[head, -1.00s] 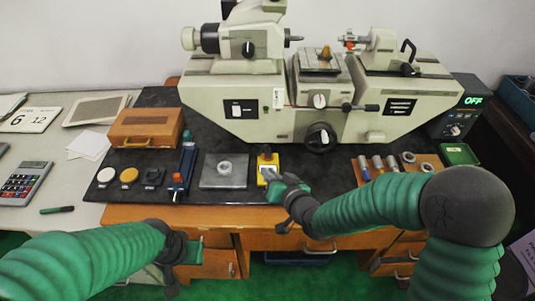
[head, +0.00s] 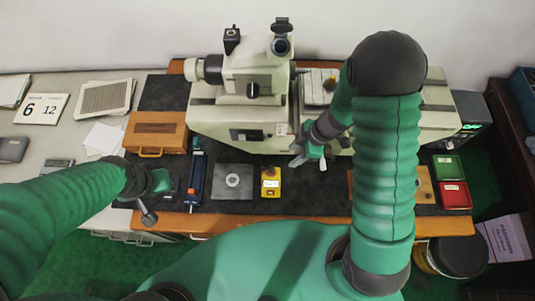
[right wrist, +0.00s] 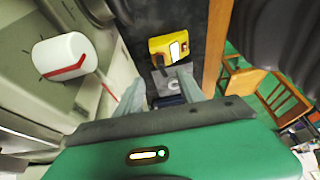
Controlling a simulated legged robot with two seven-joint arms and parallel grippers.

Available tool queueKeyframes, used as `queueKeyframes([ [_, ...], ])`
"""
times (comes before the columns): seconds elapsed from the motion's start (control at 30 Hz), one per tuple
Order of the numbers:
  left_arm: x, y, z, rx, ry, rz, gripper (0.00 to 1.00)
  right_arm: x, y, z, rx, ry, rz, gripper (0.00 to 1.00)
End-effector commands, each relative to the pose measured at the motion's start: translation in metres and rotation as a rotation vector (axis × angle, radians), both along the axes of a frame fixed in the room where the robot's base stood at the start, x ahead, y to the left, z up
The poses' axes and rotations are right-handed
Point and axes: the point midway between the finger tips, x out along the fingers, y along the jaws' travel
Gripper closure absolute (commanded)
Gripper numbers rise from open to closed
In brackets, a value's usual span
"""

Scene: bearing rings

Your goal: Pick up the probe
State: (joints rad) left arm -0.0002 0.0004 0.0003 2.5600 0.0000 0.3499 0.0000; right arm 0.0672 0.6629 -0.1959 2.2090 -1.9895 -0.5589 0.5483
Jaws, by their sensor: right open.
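I cannot tell for sure which thing is the probe. A yellow block (head: 270,187) with a dark top piece and a white label stands on the dark bench mat; it also shows beyond my fingers in the right wrist view (right wrist: 162,46). Small tools on the wooden board (head: 427,186) at the right are mostly hidden behind my right arm. My right gripper (head: 311,161) is open and empty, in front of the measuring machine, above and right of the yellow block. Its two fingers show apart in the right wrist view (right wrist: 160,85). My left gripper (head: 153,197) is over the bench's front left; its jaws are unclear.
The measuring machine (head: 240,110) fills the back. A grey plate with a ring (head: 232,195), a blue tool (head: 194,185) and a wooden case (head: 156,130) lie left of the yellow block. Green (head: 447,166) and red trays (head: 454,195) are at the right.

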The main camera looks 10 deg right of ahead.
Motion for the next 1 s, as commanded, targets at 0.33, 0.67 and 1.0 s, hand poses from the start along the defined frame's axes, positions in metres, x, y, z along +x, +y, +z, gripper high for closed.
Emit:
queueKeyframes([
  [0.33, 0.000, 0.000, -0.017, 0.000, 0.000, 0.001, 0.64, 0.014, 0.031, -0.085, 0.008, 0.006, -0.002, 0.55],
  [0.67, 0.000, 0.000, -0.008, 0.000, -0.001, 0.000, 0.64, 0.027, 0.057, -0.115, 0.010, 0.005, -0.001, 0.55],
  [1.0, 0.000, 0.000, -0.012, 0.000, 0.000, 0.000, 0.64, 0.032, 0.066, -0.137, 0.005, 0.001, 0.000, 0.55],
])
